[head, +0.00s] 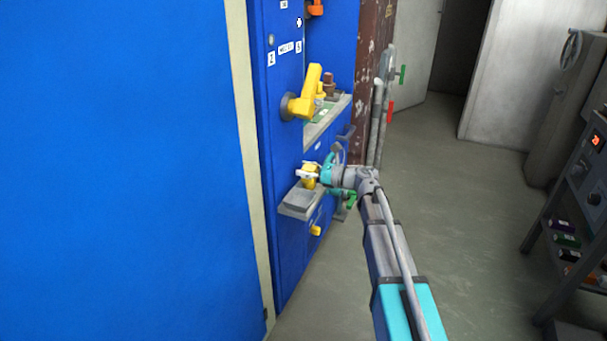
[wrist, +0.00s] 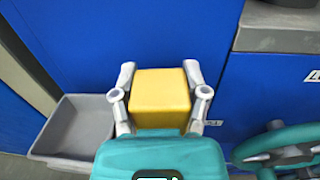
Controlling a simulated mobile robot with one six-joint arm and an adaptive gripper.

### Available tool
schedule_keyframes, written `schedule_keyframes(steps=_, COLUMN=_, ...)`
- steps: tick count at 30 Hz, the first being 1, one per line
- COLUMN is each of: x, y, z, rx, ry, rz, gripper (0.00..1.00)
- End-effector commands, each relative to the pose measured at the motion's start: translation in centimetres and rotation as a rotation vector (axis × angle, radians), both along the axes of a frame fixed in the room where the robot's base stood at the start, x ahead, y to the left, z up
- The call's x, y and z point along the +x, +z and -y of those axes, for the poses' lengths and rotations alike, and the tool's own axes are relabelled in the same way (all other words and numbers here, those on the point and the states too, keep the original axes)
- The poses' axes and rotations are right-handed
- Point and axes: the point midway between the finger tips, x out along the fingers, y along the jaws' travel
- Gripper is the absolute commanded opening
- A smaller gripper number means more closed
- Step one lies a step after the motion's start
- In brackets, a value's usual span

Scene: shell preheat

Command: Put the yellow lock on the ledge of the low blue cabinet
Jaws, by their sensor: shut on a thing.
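The yellow lock (head: 309,180) is a small yellow block between the fingers of my gripper (head: 308,174), in front of the blue cabinet (head: 289,240). In the wrist view the lock (wrist: 160,91) fills the space between the two grey fingers of my gripper (wrist: 160,98), which are shut on it. A grey tray-like ledge (head: 297,205) sticks out from the cabinet just below the gripper in the head view. In the wrist view this grey tray (wrist: 75,128) lies to the left of the lock. I cannot tell the height between lock and tray.
A large yellow lever (head: 307,92) sticks out above, near a grey counter (head: 325,124). In the wrist view a teal handwheel (wrist: 287,148) is at lower right. A small yellow knob (head: 316,230) is below the tray. The floor (head: 450,180) to the right is open.

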Motion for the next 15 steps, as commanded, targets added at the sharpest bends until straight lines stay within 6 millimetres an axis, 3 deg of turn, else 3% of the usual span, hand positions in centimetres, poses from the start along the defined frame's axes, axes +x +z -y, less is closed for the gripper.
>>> schedule_keyframes(steps=14, x=0.0, y=-0.42, z=-0.02, rx=0.0, ry=0.0, rz=0.0, gripper=0.08)
schedule_keyframes(steps=15, x=0.0, y=-0.43, z=-0.02, rx=0.0, ry=0.0, rz=0.0, gripper=0.6)
